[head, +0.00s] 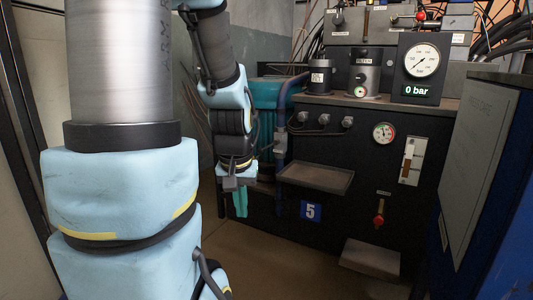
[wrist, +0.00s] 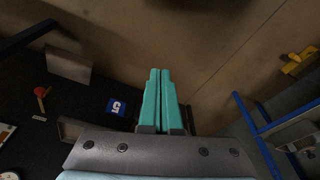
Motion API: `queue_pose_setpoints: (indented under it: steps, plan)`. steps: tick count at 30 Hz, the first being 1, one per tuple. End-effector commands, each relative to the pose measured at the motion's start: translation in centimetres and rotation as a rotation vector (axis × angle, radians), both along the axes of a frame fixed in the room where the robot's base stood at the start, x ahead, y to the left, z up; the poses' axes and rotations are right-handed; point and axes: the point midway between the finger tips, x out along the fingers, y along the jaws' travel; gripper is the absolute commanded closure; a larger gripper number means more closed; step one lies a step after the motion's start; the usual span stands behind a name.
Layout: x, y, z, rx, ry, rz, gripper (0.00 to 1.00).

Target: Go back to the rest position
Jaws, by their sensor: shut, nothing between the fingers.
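My gripper (head: 240,203) hangs down left of centre in the head view, with teal fingers pointing at the floor. In the wrist view the two teal fingers (wrist: 159,72) lie side by side with nothing between them. The gripper is shut and empty. It is left of the small tray (head: 318,178) on the front of a dark hydraulic unit (head: 350,205). It appears apart from the unit.
The unit carries a gauge with a "0 bar" display (head: 417,91), a blue "5" plate (head: 311,210) and a red-handled valve (head: 379,220). A teal motor (head: 264,93) stands behind my arm. The floor (head: 290,265) in front is clear.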

Motion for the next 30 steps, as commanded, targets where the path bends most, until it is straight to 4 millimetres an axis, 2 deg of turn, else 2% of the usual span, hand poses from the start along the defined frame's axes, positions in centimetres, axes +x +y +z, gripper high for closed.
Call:
queue_pose_setpoints:
  steps: [1, 2, 11, 30]
  plan:
    - [-2.2, 0.7, 0.4, 0.001, 0.046, 0.016, 1.00]
    - [-3.5, 1.1, 0.2, 0.001, 0.073, 0.022, 1.00]
    - [-3.2, 0.9, 7.1, 0.001, 0.067, 0.016, 1.00]
    - [-3.1, 0.9, 26.7, 0.001, 0.066, 0.016, 1.00]
